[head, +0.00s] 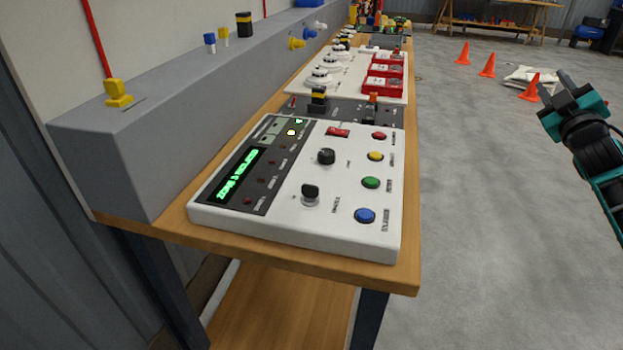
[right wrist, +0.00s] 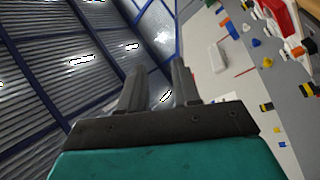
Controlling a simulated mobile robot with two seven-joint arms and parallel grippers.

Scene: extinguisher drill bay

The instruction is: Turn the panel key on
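The white control panel (head: 290,240) lies on the near end of the wooden bench, with a lit green display (head: 238,172). A black key-like knob on a silver collar (head: 310,193) sits near the panel's front middle. I cannot read which way it points. A second black knob (head: 326,157) is behind it. My right gripper (head: 572,100) is raised over the floor, right of the bench and well apart from the panel. In the right wrist view its two dark fingers (right wrist: 160,75) stand apart with nothing between them. My left gripper is not in view.
Blue (head: 364,215), green (head: 370,182), yellow (head: 375,156) and red (head: 379,136) buttons line the panel's right side. A grey ledge (head: 150,140) runs along the left. Red call-point boxes (head: 382,80) stand farther back. The floor right of the bench is clear up to orange cones (head: 487,66).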

